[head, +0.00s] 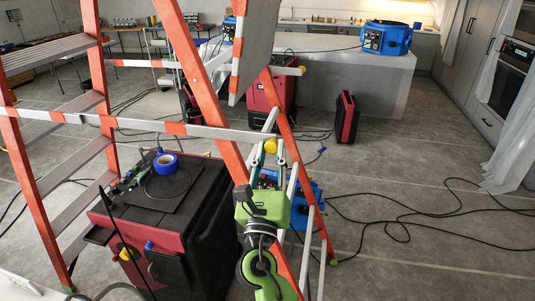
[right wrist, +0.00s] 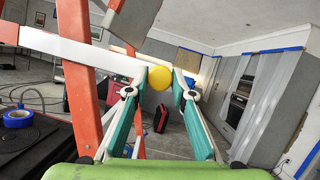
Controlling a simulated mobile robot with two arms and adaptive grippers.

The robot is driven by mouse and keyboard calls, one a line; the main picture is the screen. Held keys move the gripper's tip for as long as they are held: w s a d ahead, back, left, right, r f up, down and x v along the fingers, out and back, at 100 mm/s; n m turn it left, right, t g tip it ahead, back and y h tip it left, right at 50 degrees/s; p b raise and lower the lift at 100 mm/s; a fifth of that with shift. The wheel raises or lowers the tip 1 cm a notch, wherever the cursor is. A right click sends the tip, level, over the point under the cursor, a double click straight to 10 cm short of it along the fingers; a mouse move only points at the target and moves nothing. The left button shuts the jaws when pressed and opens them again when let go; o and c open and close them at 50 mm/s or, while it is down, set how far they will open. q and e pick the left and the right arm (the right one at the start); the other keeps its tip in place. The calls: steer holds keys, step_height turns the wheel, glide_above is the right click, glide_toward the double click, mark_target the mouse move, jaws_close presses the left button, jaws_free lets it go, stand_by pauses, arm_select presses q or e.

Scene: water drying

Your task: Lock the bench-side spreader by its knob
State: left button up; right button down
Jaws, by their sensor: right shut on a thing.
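An orange stepladder (head: 203,78) with grey treads stands open before me. A white spreader bar (head: 215,131) with orange bands crosses it toward my right gripper (head: 269,152). A yellow knob (head: 271,145) sits at the bar's right end. In the right wrist view the knob (right wrist: 160,77) lies between the two fingertips, and the gripper is shut on it. The knob's lock state cannot be told. A second spreader bar, farther back, ends in another yellow knob (head: 302,70). My left gripper is not in view.
A black and red cabinet (head: 205,215) with blue tape (head: 166,163) on top stands at lower left. A blue case (head: 297,196) is behind my right gripper. Black cables (head: 400,225) lie on the right floor. A grey counter (head: 345,85) stands behind.

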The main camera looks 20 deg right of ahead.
steer(key=c, duration=1.7)
jaws_free()
steer(key=shift+r, duration=0.2)
steer(key=shift+w, duration=0.1)
steer(key=shift+f, duration=0.15)
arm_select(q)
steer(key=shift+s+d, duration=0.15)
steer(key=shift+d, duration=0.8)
arm_select(e)
steer(key=v, duration=1.2)
